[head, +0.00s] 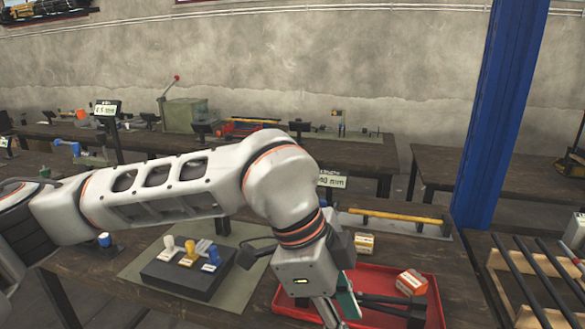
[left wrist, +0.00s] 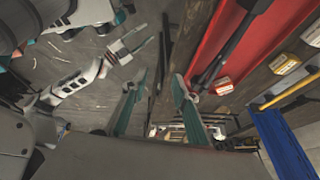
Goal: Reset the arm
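My left arm reaches in from the left in the head view and bends down to my left gripper (head: 338,312) over the left part of a red tray (head: 385,277). The tips run toward the bottom edge of that view. In the left wrist view the two teal fingers of my left gripper (left wrist: 160,90) stand apart with nothing held between them. A small white part with teal (left wrist: 128,46), which looks like my right gripper, shows at the upper left there; its opening is too small to tell. The head view does not show my right gripper.
Left of the gripper, a dark block (head: 190,272) holds blue, white and yellow pieces on a green mat (head: 135,268). Small boxes (head: 411,282) and black tools lie in or by the tray. A yellow-handled tool (head: 400,215) lies behind. A blue post (head: 498,110) stands right.

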